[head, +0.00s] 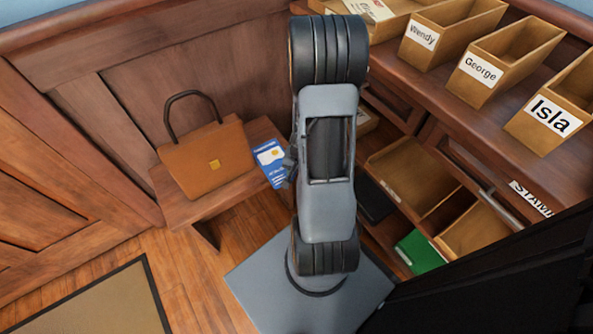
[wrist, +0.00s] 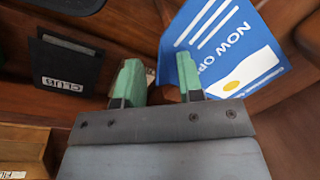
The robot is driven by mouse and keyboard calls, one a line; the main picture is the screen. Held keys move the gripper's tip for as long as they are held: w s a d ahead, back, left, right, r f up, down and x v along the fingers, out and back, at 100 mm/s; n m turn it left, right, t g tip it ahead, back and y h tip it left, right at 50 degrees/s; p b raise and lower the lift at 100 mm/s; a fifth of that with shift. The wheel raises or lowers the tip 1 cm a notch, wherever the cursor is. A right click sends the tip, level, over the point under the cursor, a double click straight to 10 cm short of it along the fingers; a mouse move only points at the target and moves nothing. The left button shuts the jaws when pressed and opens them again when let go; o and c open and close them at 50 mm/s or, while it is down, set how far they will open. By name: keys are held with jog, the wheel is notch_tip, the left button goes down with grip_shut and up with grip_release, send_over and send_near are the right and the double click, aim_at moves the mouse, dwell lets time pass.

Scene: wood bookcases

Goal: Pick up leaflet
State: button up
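The leaflet (head: 270,163) is blue and white and shows at the right end of a wooden bench, beside a brown handbag. In the wrist view the leaflet (wrist: 232,50) fills the upper right, with white print and a yellow oval. My gripper (wrist: 159,72) has two green-tipped fingers apart with a gap between them. The right finger overlaps the leaflet's lower left part in that view; I cannot tell whether it touches. In the head view my arm hides most of the gripper, and only a dark bit shows next to the leaflet.
The handbag (head: 207,158) stands on the bench (head: 178,203). Labelled wooden bins (head: 485,75) line the shelf at right, above open compartments with a green item (head: 420,252). A dark club folder (wrist: 65,75) lies left in the wrist view.

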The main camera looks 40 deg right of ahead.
jog(key=shift+r, duration=0.1)
notch_tip(320, 180, up, 14)
jog(key=s+d+p, duration=0.1)
jog(key=p, duration=0.6)
jog(key=shift+s+d+f, duration=0.15)
jog(key=shift+s+f, duration=0.1)
jog(key=shift+s, duration=0.05)
jog(key=shift+c, duration=0.4)
